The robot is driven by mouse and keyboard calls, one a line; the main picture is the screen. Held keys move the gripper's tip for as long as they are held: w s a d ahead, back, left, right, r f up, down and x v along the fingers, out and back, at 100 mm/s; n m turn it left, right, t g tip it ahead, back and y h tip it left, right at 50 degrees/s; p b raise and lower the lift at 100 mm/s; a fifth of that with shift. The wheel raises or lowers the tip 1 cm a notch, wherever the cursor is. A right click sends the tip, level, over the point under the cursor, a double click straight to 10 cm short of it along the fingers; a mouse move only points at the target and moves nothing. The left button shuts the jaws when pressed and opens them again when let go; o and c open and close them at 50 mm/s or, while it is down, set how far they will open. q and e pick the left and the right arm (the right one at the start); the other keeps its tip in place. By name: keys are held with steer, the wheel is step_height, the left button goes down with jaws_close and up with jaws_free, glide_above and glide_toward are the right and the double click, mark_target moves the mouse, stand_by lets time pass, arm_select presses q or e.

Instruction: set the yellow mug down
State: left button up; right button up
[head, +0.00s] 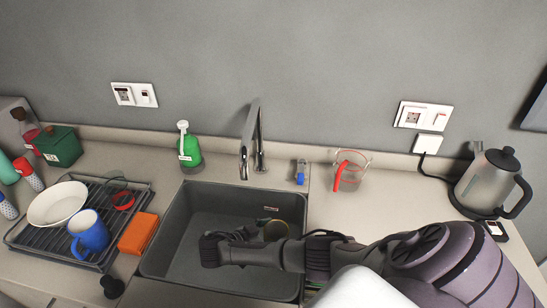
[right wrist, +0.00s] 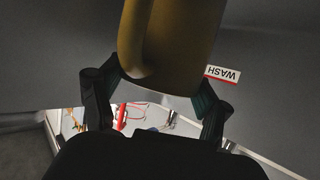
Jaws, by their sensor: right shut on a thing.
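The yellow mug (head: 277,230) is inside the grey sink basin (head: 205,205), low and toward its right side, partly hidden by my arm. My right gripper (head: 250,233) is shut on it. In the right wrist view the mug (right wrist: 185,35) fills the top middle, with the fingers of the gripper (right wrist: 160,85) on either side of its lower part in the picture. I cannot tell whether the mug touches the sink floor. My left gripper is not in view.
A "WASH" label (head: 271,208) is in the sink. A tap (head: 245,150) rises behind it. A dish rack (head: 40,240) with a bowl (head: 58,203) and blue mug (head: 90,232) stands left, beside an orange sponge (head: 138,233). A glass jug (head: 352,172) and kettle (head: 488,182) stand right.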

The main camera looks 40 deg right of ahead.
steer(key=shift+f+b, duration=0.35)
steer(key=shift+f, duration=0.1)
steer(key=o, duration=1.5)
steer(key=v, duration=0.5)
steer(key=shift+a, duration=0.3)
steer(key=shift+a+r, duration=0.15)
steer(key=shift+a, duration=0.2)
steer(key=v, duration=0.5)
steer(key=shift+a+r, duration=0.25)
steer(key=shift+r, duration=0.05)
